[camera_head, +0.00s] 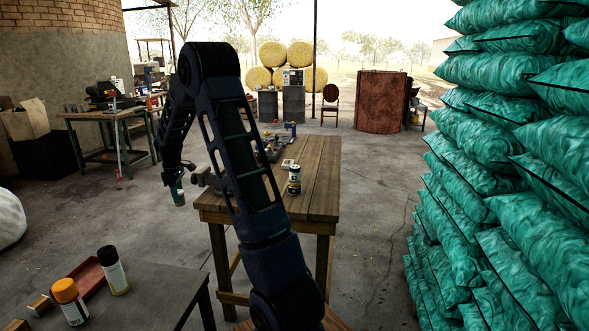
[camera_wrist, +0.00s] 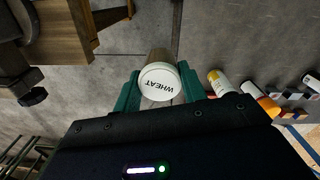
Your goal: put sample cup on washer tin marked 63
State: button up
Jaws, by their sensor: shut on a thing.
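My gripper (camera_wrist: 158,72) is shut on a sample cup (camera_wrist: 158,83), with one green finger on each side. The cup's white lid reads WHEAT and faces the wrist camera. In the head view my gripper (camera_head: 174,181) holds the cup (camera_head: 179,198) in the air, just left of the wooden workbench (camera_head: 318,185). A dark tin with a pale label (camera_head: 294,180) stands upright on that bench. Its marking is too small to read. I cannot make out a number 63 on anything, and my arm hides part of the bench top.
A vise (camera_head: 203,178) sits at the bench's left edge, and small items (camera_head: 272,148) clutter its far end. A dark table (camera_head: 150,292) at front left holds a spray can (camera_head: 113,270), an orange-capped bottle (camera_head: 70,301) and a red tray (camera_head: 88,279). Green sacks (camera_head: 500,150) are stacked at right.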

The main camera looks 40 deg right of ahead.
jog(key=w+d+r+m, duration=0.2)
jog(key=d+r, duration=0.1)
jog(key=d, duration=0.4)
jog(key=w+d+r+m, duration=0.2)
jog(key=w+d, duration=0.1)
jog(key=d, duration=0.4)
notch_tip(320, 180, up, 19)
jog(key=m, duration=1)
send_over(295, 167)
jog(key=f, duration=1.9)
jog(key=shift+w+d+f, duration=0.1)
jog(key=shift+w, duration=0.1)
jog(key=shift+f, duration=0.15)
jog(key=o, duration=1)
